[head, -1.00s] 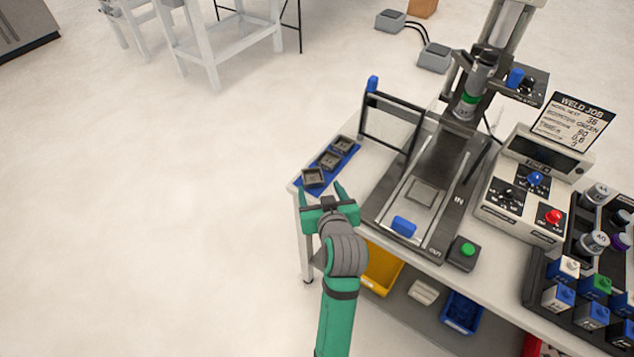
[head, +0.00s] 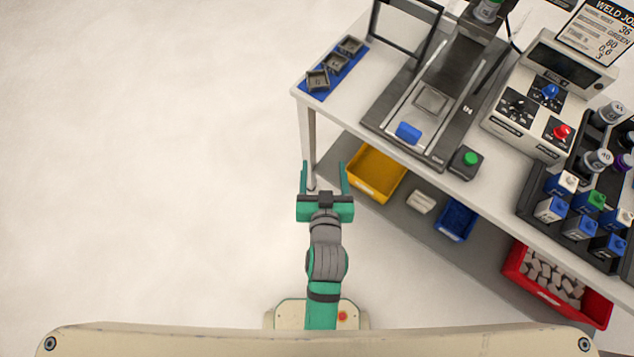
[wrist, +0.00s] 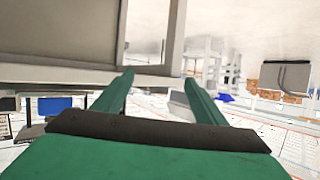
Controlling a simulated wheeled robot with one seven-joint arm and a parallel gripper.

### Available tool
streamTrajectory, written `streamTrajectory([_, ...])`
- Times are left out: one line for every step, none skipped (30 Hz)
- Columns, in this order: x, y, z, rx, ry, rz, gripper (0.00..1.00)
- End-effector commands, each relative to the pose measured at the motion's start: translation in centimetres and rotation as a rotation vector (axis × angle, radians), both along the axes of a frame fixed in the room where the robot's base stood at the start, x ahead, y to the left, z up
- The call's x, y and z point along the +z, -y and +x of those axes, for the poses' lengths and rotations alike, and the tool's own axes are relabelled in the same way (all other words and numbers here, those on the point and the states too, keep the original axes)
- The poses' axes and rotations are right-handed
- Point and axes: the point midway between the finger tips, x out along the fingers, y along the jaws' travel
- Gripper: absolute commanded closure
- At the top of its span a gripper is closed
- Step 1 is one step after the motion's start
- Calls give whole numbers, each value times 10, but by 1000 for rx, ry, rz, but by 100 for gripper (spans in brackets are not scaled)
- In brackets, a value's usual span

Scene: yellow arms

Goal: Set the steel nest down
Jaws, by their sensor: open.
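Three small square grey steel nests sit in a row on a blue mat (head: 306,97) at the table's left corner in the head view: the front nest (head: 317,79), the middle nest (head: 337,63) and the back nest (head: 350,46). They look upright; I cannot tell which one the task means. My green gripper (head: 324,178) is open with nothing between its fingers. In the picture it is below the mat, off the table's front edge and apart from the nests. In the wrist view, the gripper (wrist: 160,88) is also empty, and no nest shows.
A press fixture with a sliding plate (head: 431,98) and blue handle (head: 408,132) stands right of the mat. A control box (head: 545,105) and vial rack are further right. Yellow (head: 375,172), blue and red bins sit on the lower shelf. Floor at left is clear.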

Motion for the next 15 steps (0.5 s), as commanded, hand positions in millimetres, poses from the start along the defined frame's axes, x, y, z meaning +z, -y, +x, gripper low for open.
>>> streamTrajectory([-8, -2, -18, -6, -3, 0, 35])
streamTrajectory([-10, -2, -28, -11, 3, -2, 35])
streamTrajectory([-12, -3, -40, -17, 9, -5, 35])
streamTrajectory([-13, -3, -49, -20, 14, -6, 35])
streamTrajectory([-14, -3, -59, -23, 20, -9, 35])
streamTrajectory([-15, -4, -71, -27, 26, -12, 35])
streamTrajectory([-15, -4, -81, -29, 32, -14, 35])
streamTrajectory([-15, -5, -90, -31, 38, -16, 35])
streamTrajectory([-14, -6, -103, -32, 45, -20, 35])
streamTrajectory([-14, -6, -113, -32, 50, -24, 35])
streamTrajectory([-12, -7, -122, -32, 56, -25, 35])
streamTrajectory([-10, -8, -135, -31, 65, -27, 35])
streamTrajectory([-8, -8, -144, -30, 71, -31, 35])
streamTrajectory([-5, -9, -153, -27, 77, -33, 35])
streamTrajectory([-2, -10, -165, -23, 84, -35, 35])
